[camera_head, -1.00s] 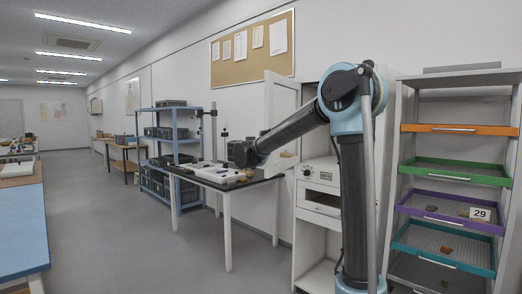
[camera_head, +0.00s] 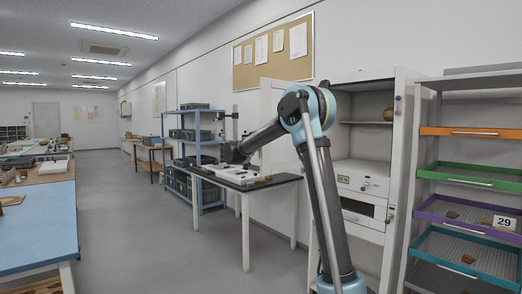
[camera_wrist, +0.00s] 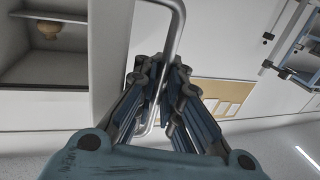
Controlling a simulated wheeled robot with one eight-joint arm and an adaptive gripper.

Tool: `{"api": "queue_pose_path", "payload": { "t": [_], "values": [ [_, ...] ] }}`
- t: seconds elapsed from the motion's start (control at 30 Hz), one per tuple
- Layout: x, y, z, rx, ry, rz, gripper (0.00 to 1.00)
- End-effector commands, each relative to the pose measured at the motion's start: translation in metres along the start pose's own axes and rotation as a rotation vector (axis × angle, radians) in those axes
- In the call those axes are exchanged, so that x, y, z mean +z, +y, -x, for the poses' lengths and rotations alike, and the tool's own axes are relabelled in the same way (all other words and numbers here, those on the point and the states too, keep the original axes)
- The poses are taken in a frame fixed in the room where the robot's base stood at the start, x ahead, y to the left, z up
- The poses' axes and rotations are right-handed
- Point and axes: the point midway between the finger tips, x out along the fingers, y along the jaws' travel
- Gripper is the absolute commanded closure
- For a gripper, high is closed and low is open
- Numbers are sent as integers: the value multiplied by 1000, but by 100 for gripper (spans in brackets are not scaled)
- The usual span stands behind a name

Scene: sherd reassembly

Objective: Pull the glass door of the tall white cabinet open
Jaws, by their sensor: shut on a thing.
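The tall white cabinet (camera_head: 403,120) stands right of centre in the head view, behind my arm. Its glass door (camera_head: 266,108) stands swung out at the cabinet's left, partly hidden by my arm, and the upper compartment is open to view. In the wrist view, my gripper (camera_wrist: 158,88) is shut on the bent metal bar of the door handle (camera_wrist: 177,28). In the head view, my gripper's end (camera_head: 232,152) is dark and small at the left end of my arm, and the handle cannot be made out there.
A round brown pot (camera_head: 388,114) sits on a cabinet shelf. A rack with coloured trays (camera_head: 470,180) stands close at the right. A black-topped table (camera_head: 285,178) and a blue shelf unit (camera_head: 198,160) stand left of the cabinet. The grey floor (camera_head: 135,220) at left is clear.

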Motion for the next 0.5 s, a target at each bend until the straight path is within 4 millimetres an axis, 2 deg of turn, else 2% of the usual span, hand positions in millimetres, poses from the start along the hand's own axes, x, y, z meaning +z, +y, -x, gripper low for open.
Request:
{"api": "queue_pose_path", "payload": {
  "t": [0.33, 0.4, 0.5],
  "values": [
    [0, -1, 1, -4, 1, 0, 100],
    [0, -1, 0, -3, 1, 0, 84],
    [0, 1, -1, -1, 1, 0, 84]
  ]
}}
